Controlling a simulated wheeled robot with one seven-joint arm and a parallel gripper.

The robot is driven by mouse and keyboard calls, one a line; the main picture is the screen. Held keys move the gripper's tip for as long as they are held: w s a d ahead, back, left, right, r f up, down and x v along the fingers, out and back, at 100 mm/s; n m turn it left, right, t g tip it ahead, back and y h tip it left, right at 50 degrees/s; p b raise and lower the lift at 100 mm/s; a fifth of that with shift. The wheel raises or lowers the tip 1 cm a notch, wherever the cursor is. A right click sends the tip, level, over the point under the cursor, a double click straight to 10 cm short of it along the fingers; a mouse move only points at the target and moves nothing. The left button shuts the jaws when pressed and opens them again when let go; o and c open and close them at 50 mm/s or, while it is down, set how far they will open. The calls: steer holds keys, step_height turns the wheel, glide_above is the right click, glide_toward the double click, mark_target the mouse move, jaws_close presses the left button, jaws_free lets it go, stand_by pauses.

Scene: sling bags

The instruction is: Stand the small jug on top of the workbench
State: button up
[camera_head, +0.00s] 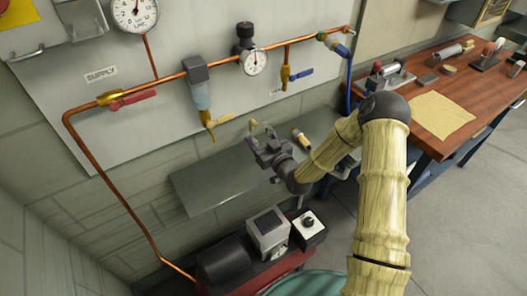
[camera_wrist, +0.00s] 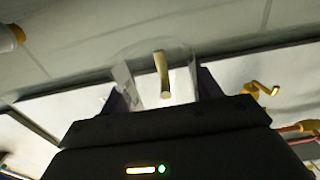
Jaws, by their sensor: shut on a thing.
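My gripper (camera_head: 266,144) is above the grey shelf by the wall panel. In the wrist view its dark fingers (camera_wrist: 162,92) are shut on a clear, see-through thing (camera_wrist: 182,82) with a tan bar, which looks like the small jug. In the head view the jug is hard to make out; only a small yellowish piece shows beyond the fingertips. The workbench (camera_head: 462,128) has a red-brown wooden top and stands at the right, well apart from my gripper.
The grey shelf (camera_head: 205,188) carries a yellow-and-white cylinder (camera_head: 300,138). Copper pipes with valves and a gauge (camera_head: 254,62) run behind it. A red machine (camera_head: 270,262) stands below. The workbench holds a yellow cloth (camera_head: 441,114), a vise (camera_head: 388,76) and several small items.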

steer(key=shift+f, duration=1.1)
steer(key=shift+f, duration=2.05)
steer(key=shift+f, duration=0.1)
steer(key=shift+f, duration=0.15)
steer(key=o, duration=1.1)
steer(key=shift+c, duration=0.2)
